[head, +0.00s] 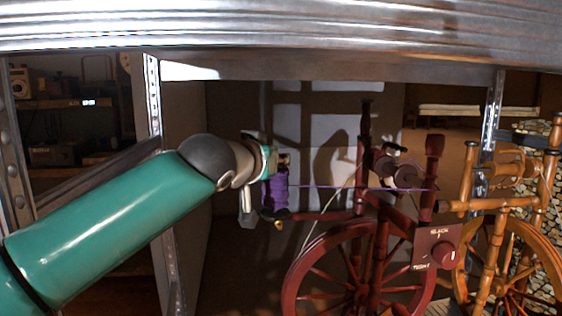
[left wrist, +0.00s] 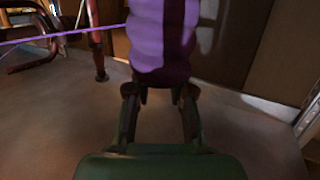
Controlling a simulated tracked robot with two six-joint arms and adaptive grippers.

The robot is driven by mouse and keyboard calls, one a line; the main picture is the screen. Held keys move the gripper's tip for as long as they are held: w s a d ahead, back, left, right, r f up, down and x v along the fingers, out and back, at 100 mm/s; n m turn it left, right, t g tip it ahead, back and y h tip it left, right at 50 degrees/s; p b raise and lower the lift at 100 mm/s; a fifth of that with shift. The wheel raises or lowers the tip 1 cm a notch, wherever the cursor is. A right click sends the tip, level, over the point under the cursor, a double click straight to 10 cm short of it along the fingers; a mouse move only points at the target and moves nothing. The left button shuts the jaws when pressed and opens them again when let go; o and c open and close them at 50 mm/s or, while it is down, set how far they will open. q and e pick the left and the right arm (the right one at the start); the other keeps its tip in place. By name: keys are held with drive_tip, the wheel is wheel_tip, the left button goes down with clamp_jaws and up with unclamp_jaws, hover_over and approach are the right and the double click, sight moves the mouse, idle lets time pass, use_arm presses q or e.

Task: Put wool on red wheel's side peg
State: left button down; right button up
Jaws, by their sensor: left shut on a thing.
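The purple wool (head: 277,192) is an upright spool-shaped bundle in the middle of the head view. My left gripper (head: 281,166) is shut on it, and in the left wrist view the wool (left wrist: 161,38) rises from between the fingertips (left wrist: 160,92). A purple strand runs right from the wool to the red wheel's bobbin area (head: 400,172). The red wheel (head: 300,262) stands right of the wool. A dark red bar (head: 318,216) sticks out left from its frame, just below and right of the wool; I cannot tell whether it is the side peg. My right gripper is out of view.
A control plate (head: 436,250) with a knob is on the red wheel's right side. A light wooden spinning wheel (head: 488,205) stands close at right. A metal post (head: 154,100) is left of my gripper. A bench (head: 475,112) is far back.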

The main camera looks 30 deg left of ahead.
use_arm(q)
drive_tip(key=shift+f, duration=0.3)
drive_tip(key=c, duration=0.9)
unclamp_jaws()
drive_tip(key=shift+c, duration=0.2)
drive_tip(key=v, duration=1.2)
drive_tip(key=shift+f, duration=0.1)
